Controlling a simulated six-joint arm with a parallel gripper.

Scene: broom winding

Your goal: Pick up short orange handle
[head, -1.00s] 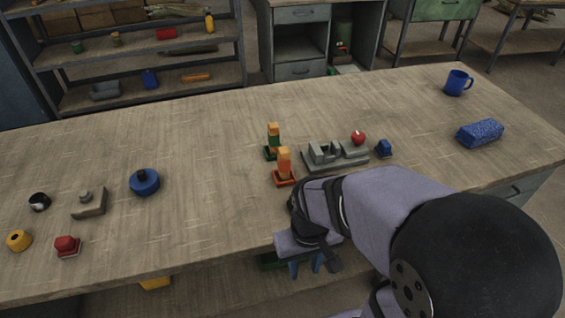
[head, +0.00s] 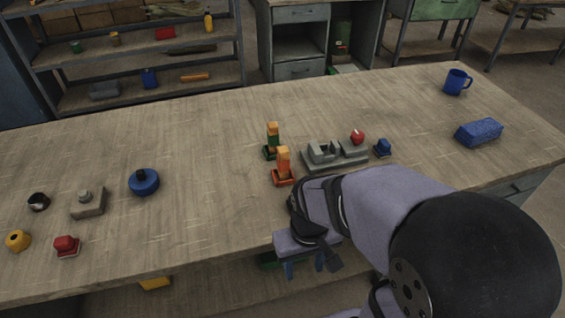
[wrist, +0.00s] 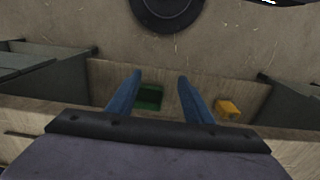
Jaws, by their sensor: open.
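Two upright orange handles stand side by side near the middle of the bench. One orange handle (head: 283,158) rises from a red base (head: 284,178). I cannot tell surely which is the short one. My gripper (head: 305,268) is open and empty, pointing down by the bench's front edge, nearer the camera than both handles. Its two blue fingers also show in the wrist view (wrist: 160,76), wide apart with nothing between them. Neither handle is recognisable in the wrist view.
A blue round piece (head: 144,181) lies left. A blue mug (head: 457,82) and blue brush-like block (head: 479,132) are far right.

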